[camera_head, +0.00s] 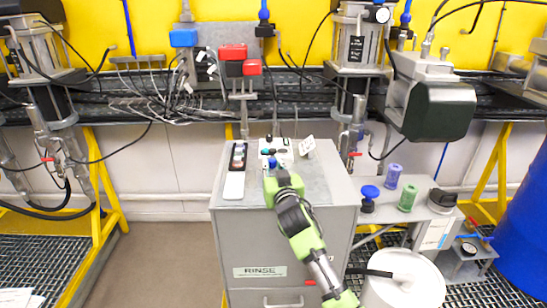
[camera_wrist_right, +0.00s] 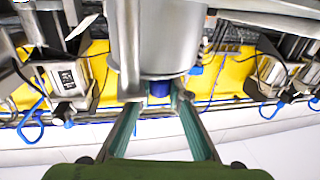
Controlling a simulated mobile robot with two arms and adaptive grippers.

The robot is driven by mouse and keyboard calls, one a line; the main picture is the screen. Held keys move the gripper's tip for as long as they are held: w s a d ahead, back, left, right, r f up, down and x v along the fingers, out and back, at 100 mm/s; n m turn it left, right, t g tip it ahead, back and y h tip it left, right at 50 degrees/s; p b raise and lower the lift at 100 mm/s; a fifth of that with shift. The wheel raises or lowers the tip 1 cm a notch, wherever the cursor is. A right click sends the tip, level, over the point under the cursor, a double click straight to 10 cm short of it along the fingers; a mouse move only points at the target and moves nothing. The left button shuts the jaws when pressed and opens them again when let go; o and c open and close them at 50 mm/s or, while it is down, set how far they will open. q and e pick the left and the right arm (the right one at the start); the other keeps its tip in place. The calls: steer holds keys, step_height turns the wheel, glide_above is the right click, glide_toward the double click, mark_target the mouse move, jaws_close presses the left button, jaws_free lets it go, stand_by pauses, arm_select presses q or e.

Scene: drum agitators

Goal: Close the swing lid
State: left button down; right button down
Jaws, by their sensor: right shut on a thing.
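My right arm reaches up from the bottom of the head view, over the grey RINSE cabinet (camera_head: 265,290). Its gripper (camera_head: 271,178) is at a white box with buttons (camera_head: 283,149) on the cabinet top. In the right wrist view the two fingers of the gripper (camera_wrist_right: 158,97) are closed in on a small dark blue part (camera_wrist_right: 159,88). A grey metal cylinder (camera_wrist_right: 160,35) fills the view just above it. In the head view the fingertips are partly hidden by the wrist. I cannot tell which piece is the swing lid. My left gripper does not show.
An open black case with a white flap (camera_head: 235,184) lies on the cabinet's left. A side shelf at the right holds a purple cup (camera_head: 393,176), a green cup (camera_head: 407,197) and a blue knob (camera_head: 370,191). A white drum (camera_head: 405,277) stands below. Floor left of the cabinet is clear.

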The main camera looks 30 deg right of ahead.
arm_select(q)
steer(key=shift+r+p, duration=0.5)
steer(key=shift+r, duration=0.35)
arm_select(e)
steer(key=shift+a+n+t+y, duration=0.2)
steer(key=shift+n+t+y, duration=0.1)
steer(key=shift+n+y, duration=0.3)
steer(key=c, duration=1.9)
jaws_free()
steer(key=shift+s, duration=0.1)
steer(key=v, duration=1.2)
